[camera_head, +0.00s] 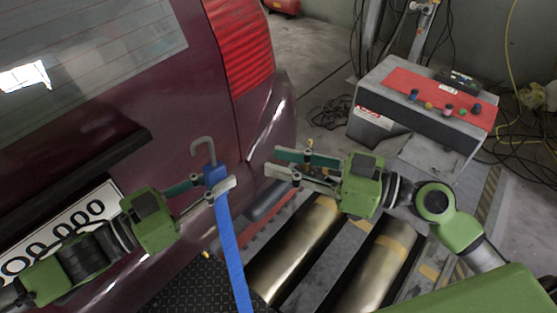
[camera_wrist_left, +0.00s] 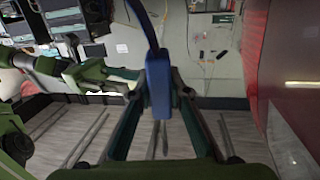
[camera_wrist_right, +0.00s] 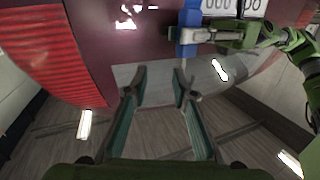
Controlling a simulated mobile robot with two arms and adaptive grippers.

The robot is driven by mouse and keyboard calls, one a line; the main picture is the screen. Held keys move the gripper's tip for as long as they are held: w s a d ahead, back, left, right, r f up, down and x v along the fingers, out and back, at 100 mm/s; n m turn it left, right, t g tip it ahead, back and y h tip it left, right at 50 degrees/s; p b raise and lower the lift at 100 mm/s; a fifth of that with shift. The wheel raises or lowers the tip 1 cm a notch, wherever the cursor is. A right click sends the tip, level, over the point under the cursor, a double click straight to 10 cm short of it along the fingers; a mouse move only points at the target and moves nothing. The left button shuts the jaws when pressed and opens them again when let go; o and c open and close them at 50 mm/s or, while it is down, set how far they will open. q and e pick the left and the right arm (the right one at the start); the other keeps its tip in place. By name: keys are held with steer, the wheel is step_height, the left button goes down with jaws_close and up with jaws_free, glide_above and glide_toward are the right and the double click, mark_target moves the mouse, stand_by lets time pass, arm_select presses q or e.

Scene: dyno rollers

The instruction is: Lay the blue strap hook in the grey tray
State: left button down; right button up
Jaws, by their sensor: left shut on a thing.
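The blue strap hook (camera_head: 214,174) has a grey metal hook on top, a blue block, and a long blue strap (camera_head: 231,255) hanging below. My left gripper (camera_head: 211,184) is shut on the blue block and holds it upright, hook up, in front of the car's rear. The blue block also shows between the fingers in the left wrist view (camera_wrist_left: 159,85). My right gripper (camera_head: 271,163) is open and empty, to the right of the hook and apart from it. The right wrist view shows the blue block (camera_wrist_right: 188,30) beyond its open fingers. I cannot make out a grey tray.
The dark red car (camera_head: 170,110) fills the left, close behind my left gripper. Metal rollers (camera_head: 292,250) lie in the floor below. A grey console with a red top (camera_head: 425,95) stands at the back right, with cables (camera_head: 335,113) on the floor beside it.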

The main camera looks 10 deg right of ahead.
mark_target(214, 165)
steer(key=s+a+r+n+g+y, duration=0.1)
steer(key=s+a+r+n, duration=0.1)
steer(key=s+r, duration=0.1)
steer(key=shift+m, duration=0.3)
steer(key=x, duration=1.2)
steer(key=shift+s+a+r, duration=0.1)
steer(key=shift+s+r, duration=0.05)
steer(key=shift+s, duration=0.05)
jaws_close()
arm_select(q)
steer(key=c, duration=1.8)
jaws_free()
